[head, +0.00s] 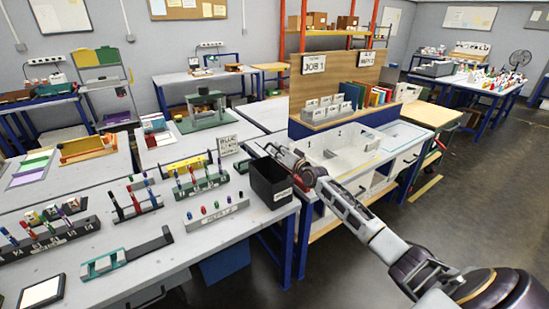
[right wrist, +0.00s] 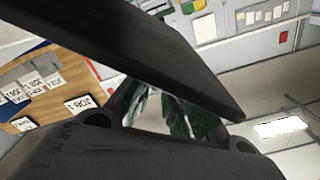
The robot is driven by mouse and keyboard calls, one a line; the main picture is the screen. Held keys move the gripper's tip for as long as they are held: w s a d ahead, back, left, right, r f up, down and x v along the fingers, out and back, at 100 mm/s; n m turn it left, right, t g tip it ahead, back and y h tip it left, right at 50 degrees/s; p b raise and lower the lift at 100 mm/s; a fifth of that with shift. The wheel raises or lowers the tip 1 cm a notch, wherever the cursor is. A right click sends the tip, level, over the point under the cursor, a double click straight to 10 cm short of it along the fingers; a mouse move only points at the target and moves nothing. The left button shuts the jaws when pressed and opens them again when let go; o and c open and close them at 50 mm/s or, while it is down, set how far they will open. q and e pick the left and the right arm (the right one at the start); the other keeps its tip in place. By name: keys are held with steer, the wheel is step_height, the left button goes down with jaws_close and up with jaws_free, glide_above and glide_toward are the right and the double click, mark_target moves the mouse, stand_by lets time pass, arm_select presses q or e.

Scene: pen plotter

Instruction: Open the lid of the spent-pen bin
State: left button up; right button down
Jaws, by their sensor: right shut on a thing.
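The spent-pen bin (head: 272,184) is a black box with a small white label on its front, near the right corner of the front table. My right gripper (head: 270,151) reaches in from the right to the bin's top rear edge. It is shut on what looks like the bin's lid; its fingertips are partly hidden behind the bin. In the right wrist view a dark flat panel (right wrist: 160,50), probably the lid, slants close across the picture. I cannot tell exactly how far the lid is raised. My left gripper is not in view.
Pen racks (head: 200,183) and a grey pen holder (head: 217,214) stand left of the bin. A small sign (head: 228,145) stands behind them. A white sectioned tray (head: 345,150) and the JOB 1 board (head: 313,64) are at the right. Open floor lies to the far right.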

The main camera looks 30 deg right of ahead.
steer(key=shift+d+f+m+b, duration=0.1)
steer(key=shift+d+m+b, duration=0.55)
steer(key=shift+d, duration=0.25)
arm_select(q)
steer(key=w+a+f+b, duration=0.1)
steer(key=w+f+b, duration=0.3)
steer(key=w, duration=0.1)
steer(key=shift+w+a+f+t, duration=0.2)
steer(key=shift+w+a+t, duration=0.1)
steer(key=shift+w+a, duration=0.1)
arm_select(e)
steer(key=d+m, duration=0.4)
steer(key=m, duration=0.1)
steer(key=shift+w+d+f, duration=0.15)
steer(key=shift+w+f, duration=0.05)
steer(key=shift+f, duration=0.05)
steer(key=c, duration=1.5)
jaws_free()
steer(key=shift+d, duration=0.1)
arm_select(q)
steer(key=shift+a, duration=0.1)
arm_select(e)
steer(key=shift+d+r, duration=0.1)
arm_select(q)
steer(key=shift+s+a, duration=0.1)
arm_select(e)
steer(key=shift+r, duration=0.2)
